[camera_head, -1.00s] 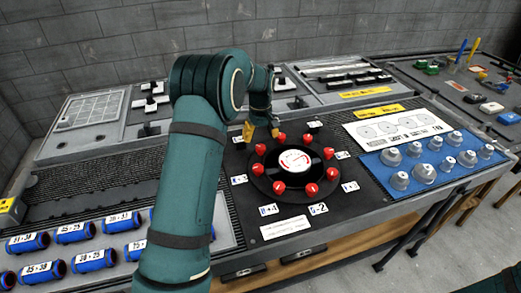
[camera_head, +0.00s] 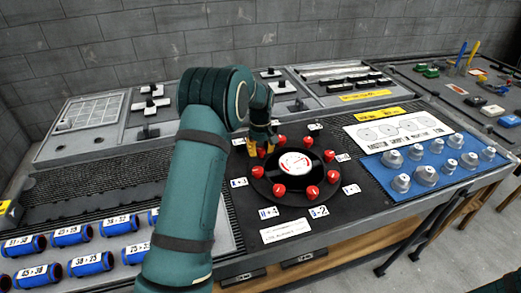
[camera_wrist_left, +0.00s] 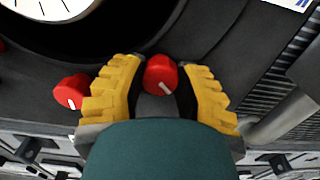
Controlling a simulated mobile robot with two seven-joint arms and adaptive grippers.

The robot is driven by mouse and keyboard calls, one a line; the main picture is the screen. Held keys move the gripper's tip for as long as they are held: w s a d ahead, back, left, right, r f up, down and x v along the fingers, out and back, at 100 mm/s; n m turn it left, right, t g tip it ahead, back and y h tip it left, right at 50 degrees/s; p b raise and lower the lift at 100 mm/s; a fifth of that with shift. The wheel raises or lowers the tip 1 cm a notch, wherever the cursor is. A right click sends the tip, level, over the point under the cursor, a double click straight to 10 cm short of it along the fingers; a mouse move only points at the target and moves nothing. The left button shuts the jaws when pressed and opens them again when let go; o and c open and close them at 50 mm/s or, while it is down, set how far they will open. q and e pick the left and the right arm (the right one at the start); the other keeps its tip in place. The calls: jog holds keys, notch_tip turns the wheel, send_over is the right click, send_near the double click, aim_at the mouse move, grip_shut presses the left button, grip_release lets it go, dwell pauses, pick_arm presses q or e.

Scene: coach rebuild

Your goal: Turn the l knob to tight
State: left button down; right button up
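Several red knobs ring a black round dial unit (camera_head: 315,188) with a white gauge face (camera_head: 294,162) in the head view. My left gripper (camera_head: 261,150) has come down at the back-left of this ring. In the left wrist view its two yellow fingers (camera_wrist_left: 161,85) stand either side of one red knob (camera_wrist_left: 160,74), with dark gaps between finger and knob. The knob's white pointer line shows. A second red knob (camera_wrist_left: 71,91) lies just outside the left finger. Which knob is the l knob I cannot read. My right gripper is out of view.
White label cards, such as one at the dial's front (camera_head: 318,211), surround the ring. A blue board with grey knobs (camera_head: 425,174) lies to the right. Blue labelled cylinders (camera_head: 91,264) lie at the front left. A brick wall stands behind.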

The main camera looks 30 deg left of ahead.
pick_arm(q)
jog(key=shift+m, duration=0.3)
jog(key=m+p, duration=0.2)
jog(key=shift+m, duration=0.3)
jog(key=m+p, duration=0.1)
jog(key=m, duration=0.3)
jog(key=shift+m, duration=0.3)
jog(key=m+p, duration=0.2)
jog(key=m, duration=0.3)
jog(key=shift+s, duration=0.1)
jog(key=shift+f+m+p, duration=0.1)
jog(key=shift+m+p, duration=0.35)
jog(key=shift+m, duration=2.05)
jog(key=c, duration=0.6)
grip_release()
